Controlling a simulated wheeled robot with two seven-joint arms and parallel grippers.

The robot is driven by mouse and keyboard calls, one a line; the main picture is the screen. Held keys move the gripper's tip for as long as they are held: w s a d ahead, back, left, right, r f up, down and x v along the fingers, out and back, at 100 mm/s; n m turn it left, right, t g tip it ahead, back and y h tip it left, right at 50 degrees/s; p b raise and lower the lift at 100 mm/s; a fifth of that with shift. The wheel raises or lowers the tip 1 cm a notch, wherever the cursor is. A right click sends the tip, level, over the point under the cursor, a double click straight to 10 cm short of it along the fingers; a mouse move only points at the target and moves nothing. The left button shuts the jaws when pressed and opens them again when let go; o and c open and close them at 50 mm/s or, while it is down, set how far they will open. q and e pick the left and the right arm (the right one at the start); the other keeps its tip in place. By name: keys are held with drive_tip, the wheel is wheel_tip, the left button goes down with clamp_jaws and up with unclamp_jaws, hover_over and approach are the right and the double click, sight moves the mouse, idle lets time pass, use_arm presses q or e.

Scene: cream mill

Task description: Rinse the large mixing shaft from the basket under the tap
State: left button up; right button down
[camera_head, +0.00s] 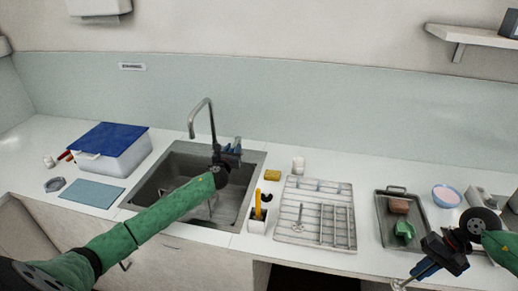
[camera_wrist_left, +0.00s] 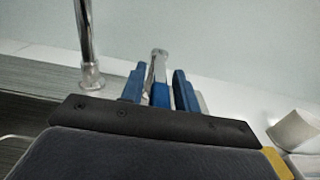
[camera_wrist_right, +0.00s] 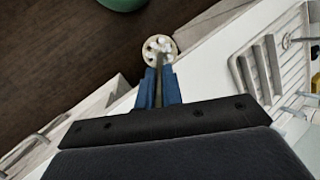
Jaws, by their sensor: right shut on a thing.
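My right gripper (camera_head: 428,268) is shut on a mixing shaft (camera_wrist_right: 158,48) with a pale round head. It holds the shaft low at the front right, past the counter's front edge; the shaft's end also shows in the head view (camera_head: 398,285). The chrome tap (camera_head: 210,118) arches over the steel sink (camera_head: 150,185). My left gripper (camera_head: 235,150) is beside the tap, over the sink's back right. In the left wrist view its blue fingers (camera_wrist_left: 158,85) stand apart on either side of a chrome lever; contact is unclear. Something pale and wiry, perhaps a basket (camera_head: 203,208), lies in the sink, partly hidden by my arm.
A drying rack (camera_head: 345,193) holds a small shaft. Beside it are a utensil holder (camera_head: 257,225), a yellow sponge (camera_head: 272,175) and a white cup (camera_head: 298,164). A tray (camera_head: 387,240) and pink-filled bowl (camera_head: 446,195) stand right. A blue-lidded box (camera_head: 112,140) and blue cloth (camera_head: 92,193) are left.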

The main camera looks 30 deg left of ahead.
use_arm(q)
clamp_jaws()
drive_tip(key=shift+d, duration=0.1)
use_arm(e)
drive_tip(key=shift+r, duration=0.1)
drive_tip(key=shift+r+p, duration=0.45)
drive_tip(key=shift+p, duration=0.1)
drive_tip(key=shift+r, duration=0.15)
use_arm(q)
drive_tip(key=n+y, duration=0.1)
drive_tip(key=d+n+g+y, duration=0.1)
drive_tip(key=y, duration=0.1)
drive_tip(key=shift+w+d, duration=0.1)
drive_tip(key=shift+w, duration=0.15)
drive_tip(key=shift+o, duration=1)
unclamp_jaws()
